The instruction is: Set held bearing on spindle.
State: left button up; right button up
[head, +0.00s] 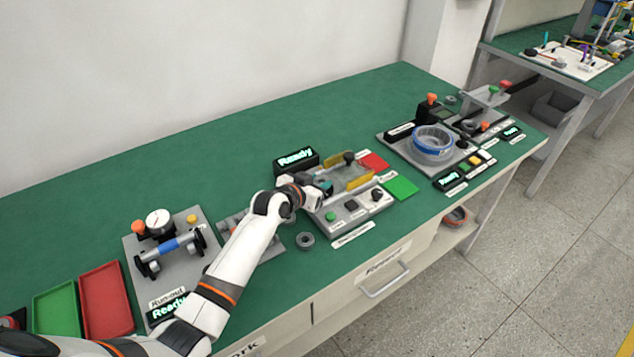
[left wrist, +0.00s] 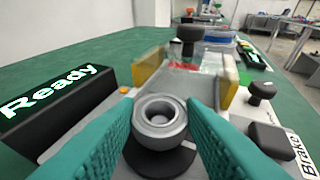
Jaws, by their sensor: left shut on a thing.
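My left gripper (head: 322,187) is over the grey station with the yellow guards, near its left end. In the left wrist view its two teal fingers (left wrist: 161,125) are shut on the grey ring-shaped bearing (left wrist: 148,133). The bearing lies flat, its hole facing up. A dark round disc (left wrist: 160,165) shows below it. I cannot tell whether the bearing touches the disc or is just above it. The spindle itself is not clearly seen, and the gripper hides the bearing in the head view. My right gripper is not in view.
The station's clear cover with yellow sides (head: 347,177) and its lit Ready display (head: 296,158) stand close to the gripper. Another ring (head: 306,240) lies on the green table. Red (head: 374,162) and green (head: 401,188) pads lie right of the station.

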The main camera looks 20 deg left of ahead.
pick_arm(q)
jog(key=shift+f+b, duration=0.3)
jog(key=shift+f, duration=0.15)
dwell(0.6)
jog(key=o, duration=1.5)
jog(key=shift+r+p, duration=3.35)
jog(key=shift+r, duration=0.2)
jog(key=shift+s+f, duration=0.1)
jog(key=shift+f, duration=0.05)
